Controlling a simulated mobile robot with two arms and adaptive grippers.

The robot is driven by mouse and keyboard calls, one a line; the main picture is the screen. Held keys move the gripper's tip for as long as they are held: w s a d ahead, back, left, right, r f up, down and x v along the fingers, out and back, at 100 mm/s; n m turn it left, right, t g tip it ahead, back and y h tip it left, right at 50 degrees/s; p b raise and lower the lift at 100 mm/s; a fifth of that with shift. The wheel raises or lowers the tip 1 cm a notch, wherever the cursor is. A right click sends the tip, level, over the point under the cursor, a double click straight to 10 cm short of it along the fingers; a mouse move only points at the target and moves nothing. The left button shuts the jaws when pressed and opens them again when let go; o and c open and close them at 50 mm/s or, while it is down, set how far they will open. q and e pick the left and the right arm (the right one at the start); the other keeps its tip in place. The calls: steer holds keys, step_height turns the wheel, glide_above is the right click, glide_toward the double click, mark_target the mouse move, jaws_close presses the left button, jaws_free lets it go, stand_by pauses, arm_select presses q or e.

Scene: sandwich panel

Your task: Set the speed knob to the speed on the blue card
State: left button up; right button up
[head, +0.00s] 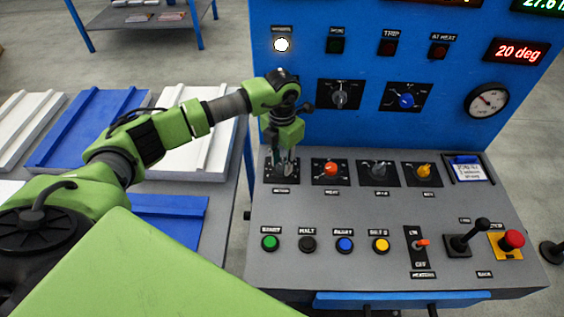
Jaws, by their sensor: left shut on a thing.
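My left gripper (283,162) points down at the leftmost knob (285,172) of the upper row on the sloped grey desk. Its fingers are shut on this knob and hide most of it, so its pointer setting cannot be read. The label under it is too small to read surely. To its right in the same row are a red-orange knob (331,169), a grey knob (379,170) and a yellow-orange knob (425,171). The blue-topped card (468,169) lies in a dark frame at the desk's right; its writing is too small to read. My right gripper is not in view.
A row of green, black, blue and yellow buttons (345,244) lies below the knobs. A toggle switch (421,243), a black lever (469,236) and a red mushroom button (512,240) stand at right. The blue upright panel (290,75) rises close behind my gripper.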

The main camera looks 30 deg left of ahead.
mark_target(282, 165)
arm_select(q)
steer(key=shift+n, duration=0.3)
stand_by(0.4)
steer(key=o, duration=1.1)
step_height(282, 165, up, 12)
steer(key=shift+r, duration=0.1)
